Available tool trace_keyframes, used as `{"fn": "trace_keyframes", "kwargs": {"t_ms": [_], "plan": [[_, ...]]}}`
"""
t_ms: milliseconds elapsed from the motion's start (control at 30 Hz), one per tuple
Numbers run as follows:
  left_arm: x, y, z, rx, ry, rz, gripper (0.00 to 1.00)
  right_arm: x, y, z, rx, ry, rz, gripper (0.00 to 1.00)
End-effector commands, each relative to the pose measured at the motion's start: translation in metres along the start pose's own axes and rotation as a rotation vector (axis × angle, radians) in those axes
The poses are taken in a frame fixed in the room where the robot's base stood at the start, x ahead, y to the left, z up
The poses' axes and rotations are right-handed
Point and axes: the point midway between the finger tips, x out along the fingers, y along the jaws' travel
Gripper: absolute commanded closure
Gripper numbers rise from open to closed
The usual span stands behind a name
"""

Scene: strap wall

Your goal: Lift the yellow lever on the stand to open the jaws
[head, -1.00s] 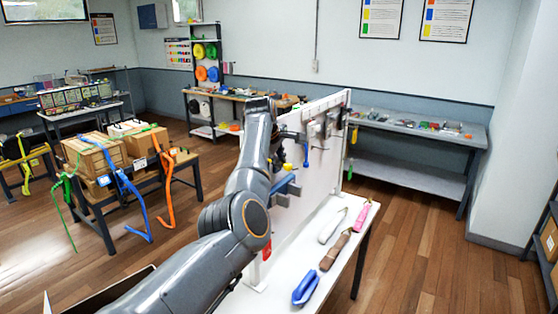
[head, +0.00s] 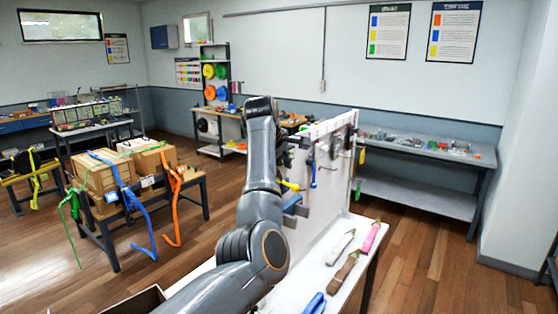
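The yellow lever (head: 291,185) shows as a short yellow bar on the near face of the white upright board, just right of my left forearm. A blue block (head: 292,201), perhaps part of the stand, sits just below it. The jaws cannot be made out. My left arm rises from the bottom and bends at the top in front of the board. My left gripper (head: 284,157) is mostly hidden behind the forearm; only dark bits show, a little above the lever. Contact and finger opening cannot be seen. My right gripper is out of view.
The white board (head: 335,165) holds several hanging tools, including a blue-handled one (head: 313,172). On the white bench lie a white-handled tool (head: 341,247), a brown one (head: 342,273), a pink one (head: 371,237) and a blue one (head: 313,303). Strapped boxes (head: 103,176) stand left.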

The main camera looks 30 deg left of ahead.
Motion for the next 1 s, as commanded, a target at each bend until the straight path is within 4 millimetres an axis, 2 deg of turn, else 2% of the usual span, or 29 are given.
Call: {"fn": "trace_keyframes", "kwargs": {"t_ms": [100,200,367,867,1000], "plan": [[-0.024,0.001,0.000,0.000,0.001,0.003,0.66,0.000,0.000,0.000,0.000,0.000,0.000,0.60],[-0.036,0.001,0.000,0.000,0.000,0.001,0.66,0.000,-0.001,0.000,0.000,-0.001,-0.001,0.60],[-0.046,0.000,0.000,0.000,-0.001,0.000,0.66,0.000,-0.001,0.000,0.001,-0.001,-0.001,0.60],[-0.047,0.000,0.001,0.000,-0.001,-0.001,0.66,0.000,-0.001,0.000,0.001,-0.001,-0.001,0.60],[-0.032,-0.013,0.000,0.021,0.014,-0.019,0.66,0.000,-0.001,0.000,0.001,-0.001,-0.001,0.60]]}}
